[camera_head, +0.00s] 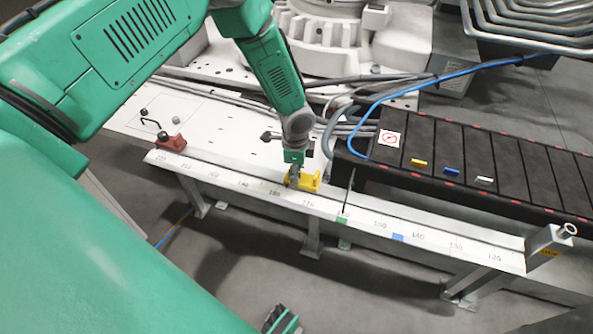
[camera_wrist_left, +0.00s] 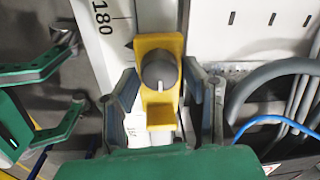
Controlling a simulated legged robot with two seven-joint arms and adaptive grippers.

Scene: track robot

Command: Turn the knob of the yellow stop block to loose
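The yellow stop block (camera_head: 309,181) sits on the white ruled rail (camera_head: 225,181), near the 180 mark. My left gripper (camera_head: 293,181) reaches down onto it from above and partly hides it. In the left wrist view the block (camera_wrist_left: 160,117) carries a round grey knob (camera_wrist_left: 158,71) with a short white line pointing toward the gripper's base. The left fingers are apart, one on each side of the block; I cannot tell whether they touch it. My right gripper (camera_wrist_left: 76,74) is open and empty at the left of the wrist view; part of it shows at the bottom of the head view.
A red block (camera_head: 172,143) with a dark handle sits at the rail's left end. Green (camera_head: 342,220) and blue (camera_head: 398,237) marks lie along the rail. A dark conveyor (camera_head: 480,165) with small coloured pieces is behind at the right. A blue cable (camera_head: 380,101) and grey hoses run near the gripper.

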